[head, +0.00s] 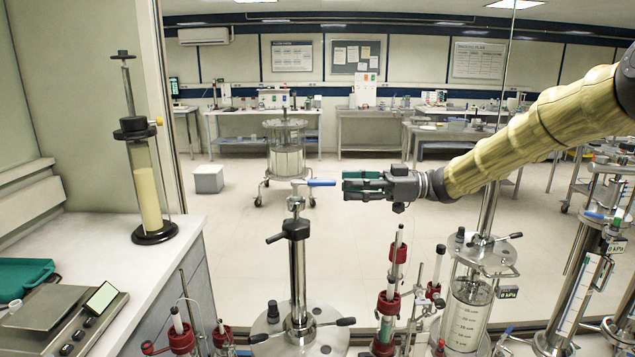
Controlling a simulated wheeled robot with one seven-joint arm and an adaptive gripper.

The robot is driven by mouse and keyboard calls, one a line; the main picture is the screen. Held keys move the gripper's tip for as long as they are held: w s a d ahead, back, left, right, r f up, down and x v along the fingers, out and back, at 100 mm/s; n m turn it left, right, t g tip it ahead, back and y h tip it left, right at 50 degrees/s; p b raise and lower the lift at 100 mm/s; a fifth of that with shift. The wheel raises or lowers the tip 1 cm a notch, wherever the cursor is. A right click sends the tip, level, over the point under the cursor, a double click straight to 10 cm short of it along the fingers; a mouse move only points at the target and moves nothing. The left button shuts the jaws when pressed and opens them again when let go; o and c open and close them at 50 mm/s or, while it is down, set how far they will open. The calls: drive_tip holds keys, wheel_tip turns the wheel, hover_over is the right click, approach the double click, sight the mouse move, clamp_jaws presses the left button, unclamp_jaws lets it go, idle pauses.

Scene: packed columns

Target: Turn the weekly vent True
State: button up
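A blue-handled vent lever (320,183) sits on top of a slim steel column (297,265) at the front centre. The lever points right, roughly level. Another blue handle (595,215) shows near the top of a column at the far right. No label reading "weekly" is legible, so I cannot tell which vent bears that name. My gripper (349,186) comes in from the right and points left at the centre lever. Its fingers, with green pads, are apart and empty. In the picture the fingertips are just right of the lever's end, with a small gap between.
A clear graduated column (468,312) and red-clamped glass tubes (388,308) stand close below my gripper. A glass column with a black base (149,195) and a balance (62,318) are on the left bench. The floor behind is mostly open.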

sight(319, 186)
drive_tip(key=a+p, duration=0.2)
drive_tip(key=a, duration=0.6)
clamp_jaws()
